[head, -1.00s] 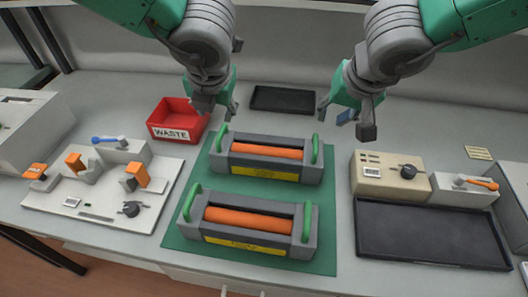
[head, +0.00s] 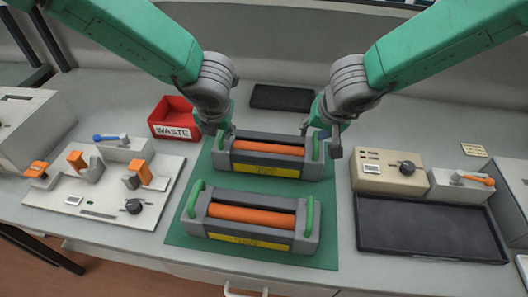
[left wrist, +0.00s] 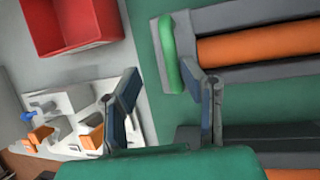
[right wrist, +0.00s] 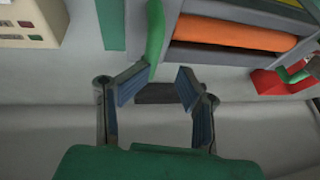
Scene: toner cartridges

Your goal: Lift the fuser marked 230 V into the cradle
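Two grey fusers with orange rollers and green end handles lie on a green mat (head: 185,228): a back fuser (head: 268,150) and a front fuser (head: 250,215). Their yellow labels are too small to read, so I cannot tell which is marked 230 V. My left gripper (head: 213,130) is open at the back fuser's left end; in the left wrist view its right finger is close to the green handle (left wrist: 172,58). My right gripper (head: 322,140) is open at the right end, with the green handle (right wrist: 155,35) just ahead of its fingers. I cannot tell which thing is the cradle.
A red WASTE bin (head: 173,117) stands behind left. A white plate (head: 100,205) with orange clamps lies left. A beige box (head: 388,172) and an empty black tray (head: 430,230) are at right. Another black tray (head: 280,97) lies at the back.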

